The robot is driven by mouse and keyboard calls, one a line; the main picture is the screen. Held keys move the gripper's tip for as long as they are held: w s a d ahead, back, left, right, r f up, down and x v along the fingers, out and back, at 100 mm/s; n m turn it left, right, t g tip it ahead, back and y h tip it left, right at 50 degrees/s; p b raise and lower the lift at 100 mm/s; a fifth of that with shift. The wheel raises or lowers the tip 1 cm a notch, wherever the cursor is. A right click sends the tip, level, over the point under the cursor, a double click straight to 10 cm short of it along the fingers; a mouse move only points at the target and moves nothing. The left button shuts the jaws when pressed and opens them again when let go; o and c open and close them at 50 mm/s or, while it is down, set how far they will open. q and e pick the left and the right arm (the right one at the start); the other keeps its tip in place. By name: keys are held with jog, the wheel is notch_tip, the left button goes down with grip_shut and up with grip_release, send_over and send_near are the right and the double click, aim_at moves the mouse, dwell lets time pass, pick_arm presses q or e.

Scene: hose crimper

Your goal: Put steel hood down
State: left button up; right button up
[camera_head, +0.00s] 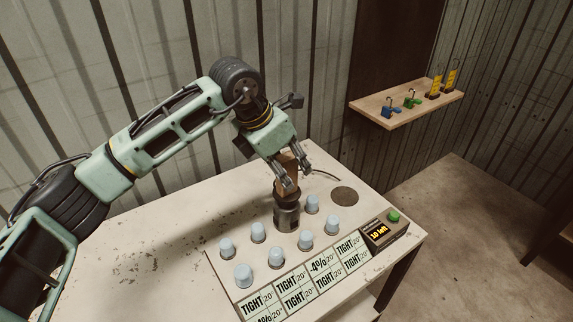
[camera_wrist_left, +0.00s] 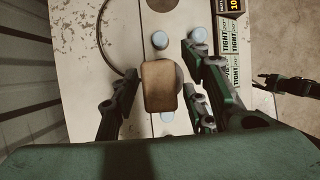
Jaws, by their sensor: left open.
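The steel hood (camera_head: 287,213) is a dark metal cylinder with a brown block-shaped handle on top. It stands upright on the pale table among light blue cups. My left gripper (camera_head: 291,178) is over it, fingers apart on either side of the handle. In the left wrist view the brown handle (camera_wrist_left: 160,86) lies between the open fingers of my left gripper (camera_wrist_left: 158,97), with a visible gap on the left side; contact on the right is unclear. What is under the hood is hidden. A dark green part at the right of the wrist view may be my right gripper.
Several light blue cups (camera_head: 333,225) stand close around the hood. Label cards (camera_head: 300,297) lie in front. A box with a green button (camera_head: 393,216) is at the right corner. A dark round disc (camera_head: 344,196) lies behind. A wall shelf (camera_head: 408,106) holds small tools.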

pick_arm(q)
jog(key=shift+r, duration=0.3)
jog(key=shift+a+r, duration=0.2)
jog(key=shift+r, duration=0.15)
jog(key=b+v, duration=0.1)
jog(key=v, duration=1)
jog(key=shift+b, duration=0.35)
jog(key=shift+s, duration=0.1)
dwell(0.8)
